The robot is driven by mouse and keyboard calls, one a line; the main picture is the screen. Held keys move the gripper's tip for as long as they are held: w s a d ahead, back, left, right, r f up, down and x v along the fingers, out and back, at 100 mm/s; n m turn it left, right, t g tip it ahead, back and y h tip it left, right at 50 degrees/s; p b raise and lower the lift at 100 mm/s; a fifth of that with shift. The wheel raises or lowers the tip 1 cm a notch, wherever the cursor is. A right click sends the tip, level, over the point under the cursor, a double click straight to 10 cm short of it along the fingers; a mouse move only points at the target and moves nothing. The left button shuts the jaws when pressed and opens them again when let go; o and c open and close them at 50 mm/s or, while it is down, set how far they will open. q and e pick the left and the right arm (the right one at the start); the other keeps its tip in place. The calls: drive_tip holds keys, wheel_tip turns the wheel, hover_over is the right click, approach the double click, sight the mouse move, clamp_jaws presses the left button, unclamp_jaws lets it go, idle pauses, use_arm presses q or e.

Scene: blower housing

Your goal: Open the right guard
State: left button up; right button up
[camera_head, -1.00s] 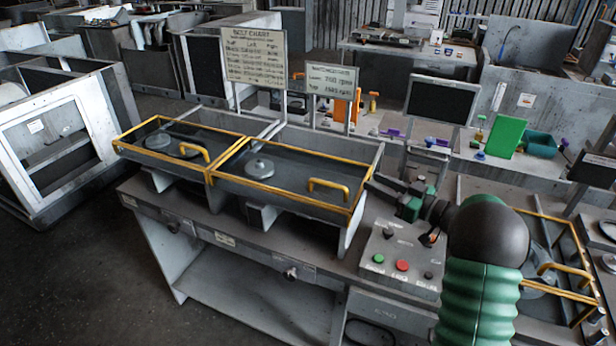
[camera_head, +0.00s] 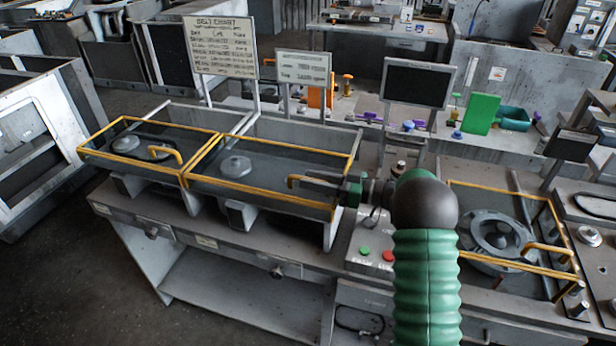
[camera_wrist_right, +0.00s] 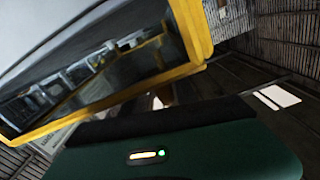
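The right guard (camera_head: 262,192) is a clear panel in a yellow frame. It lies closed over the right bay of the bench housing, with a yellow handle (camera_head: 291,181) near its right end. My right gripper (camera_head: 309,179) reaches in from the right, level at that handle and hiding much of it. I cannot tell whether the fingers are closed around the handle. In the right wrist view, the yellow frame (camera_wrist_right: 195,35) and its clear panel fill the upper left, above my dark gripper body; the fingertips are not clear. The left gripper is not in view.
The left guard (camera_head: 150,150) lies closed beside it. A control panel with a green button (camera_head: 365,250) and a red button (camera_head: 388,256) sits below my right arm. Another yellow-framed cover (camera_head: 520,240) lies at right. A belt chart (camera_head: 220,47) and a monitor (camera_head: 417,82) stand behind.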

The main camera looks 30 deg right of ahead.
drive_tip(key=shift+w+a+r, duration=0.1)
drive_tip(key=shift+w+a, duration=0.15)
drive_tip(key=shift+a, duration=0.3)
drive_tip(key=shift+w+a+r, duration=0.1)
drive_tip(key=shift+w+a, duration=0.15)
drive_tip(key=shift+a, duration=0.3)
drive_tip(key=shift+d+f, duration=0.1)
drive_tip(key=shift+d, duration=0.2)
clamp_jaws()
